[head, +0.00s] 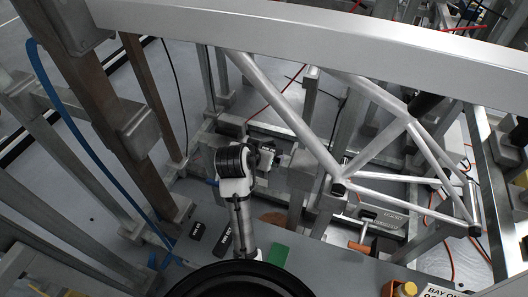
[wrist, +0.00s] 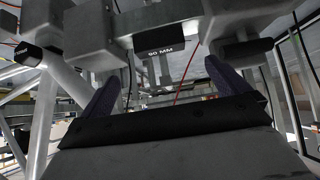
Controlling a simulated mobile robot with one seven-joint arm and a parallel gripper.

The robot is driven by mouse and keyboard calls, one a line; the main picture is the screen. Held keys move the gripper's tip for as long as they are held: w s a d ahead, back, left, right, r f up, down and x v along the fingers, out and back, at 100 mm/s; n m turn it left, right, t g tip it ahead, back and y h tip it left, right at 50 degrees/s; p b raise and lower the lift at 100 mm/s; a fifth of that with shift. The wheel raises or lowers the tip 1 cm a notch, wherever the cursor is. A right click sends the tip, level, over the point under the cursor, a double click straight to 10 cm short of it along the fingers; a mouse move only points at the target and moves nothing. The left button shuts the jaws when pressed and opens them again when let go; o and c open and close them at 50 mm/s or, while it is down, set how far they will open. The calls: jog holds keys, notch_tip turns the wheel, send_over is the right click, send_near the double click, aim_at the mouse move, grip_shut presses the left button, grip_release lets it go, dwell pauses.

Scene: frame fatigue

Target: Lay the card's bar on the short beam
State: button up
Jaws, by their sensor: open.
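A card (head: 438,291) with lettering beginning "BAY" is cut off at the lower right edge of the head view; the rest of its text is hidden. Two black labelled pieces (head: 222,242) lie on the grey surface left of my arm, their print too small to read surely. In the wrist view a black label (wrist: 166,50) reads "90 MM" on grey metalwork beyond my fingers. I cannot tell which metal member is the short beam. My gripper (wrist: 160,74) is open, its two dark fingers apart with nothing held between them. In the head view my wrist partly hides it.
A silver tubular frame (head: 284,112) stands right of my arm, under a thick crossbeam (head: 330,37). Brown and grey posts (head: 88,80) stand at left. A green block (head: 278,255) and an orange-handled tool (head: 359,247) lie nearby. Blue and red cables run through.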

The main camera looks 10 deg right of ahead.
jog(key=v, duration=0.2)
jog(key=shift+s+a+r, duration=0.15)
jog(key=shift+r, duration=0.1)
dwell(1.1)
